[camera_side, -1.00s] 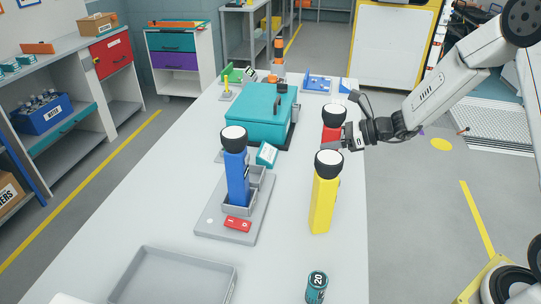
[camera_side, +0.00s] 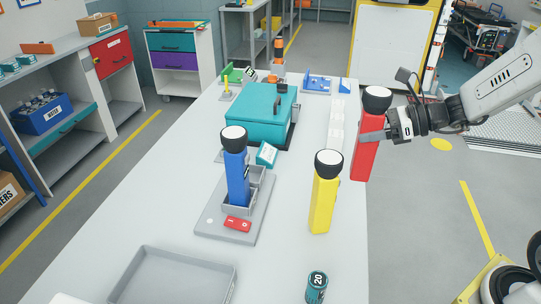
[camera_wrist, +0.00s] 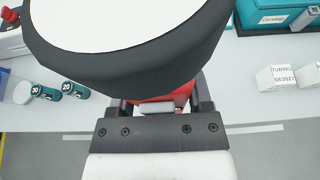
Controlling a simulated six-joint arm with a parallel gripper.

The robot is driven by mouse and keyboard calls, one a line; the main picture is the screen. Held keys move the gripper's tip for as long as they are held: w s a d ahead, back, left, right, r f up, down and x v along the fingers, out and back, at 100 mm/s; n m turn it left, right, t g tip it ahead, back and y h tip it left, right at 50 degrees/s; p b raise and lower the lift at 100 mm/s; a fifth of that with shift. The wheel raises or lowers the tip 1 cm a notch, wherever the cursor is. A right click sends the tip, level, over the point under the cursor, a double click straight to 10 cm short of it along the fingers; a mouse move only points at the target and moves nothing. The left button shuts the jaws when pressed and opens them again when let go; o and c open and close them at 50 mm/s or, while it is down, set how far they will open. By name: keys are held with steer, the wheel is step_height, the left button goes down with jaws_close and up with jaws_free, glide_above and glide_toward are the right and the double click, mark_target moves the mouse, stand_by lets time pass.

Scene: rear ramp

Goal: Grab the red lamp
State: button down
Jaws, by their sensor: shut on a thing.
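The red lamp (camera_side: 366,148) has a black head with a white top and stands upright in my gripper (camera_side: 372,135). My gripper is shut on its body, just below the head, near the right edge of the table. In the wrist view the lamp's head (camera_wrist: 125,40) fills the upper middle, and only a little of its red body shows between the fingers of my gripper (camera_wrist: 160,107). In the side view the lamp looks raised, at the table's edge; its exact height is hard to tell.
A yellow lamp (camera_side: 323,205) stands left of the red one. A blue lamp (camera_side: 236,180) stands in a grey holder (camera_side: 208,222). A teal case (camera_side: 255,118), white boxes (camera_side: 337,125), a grey tray (camera_side: 150,285) and a teal battery (camera_side: 316,287) are on the table (camera_side: 285,262).

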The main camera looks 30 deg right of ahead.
steer(key=shift+s+r, duration=0.35)
steer(key=shift+s, duration=0.45)
steer(key=shift+s+r, duration=0.35)
steer(key=shift+s, duration=0.45)
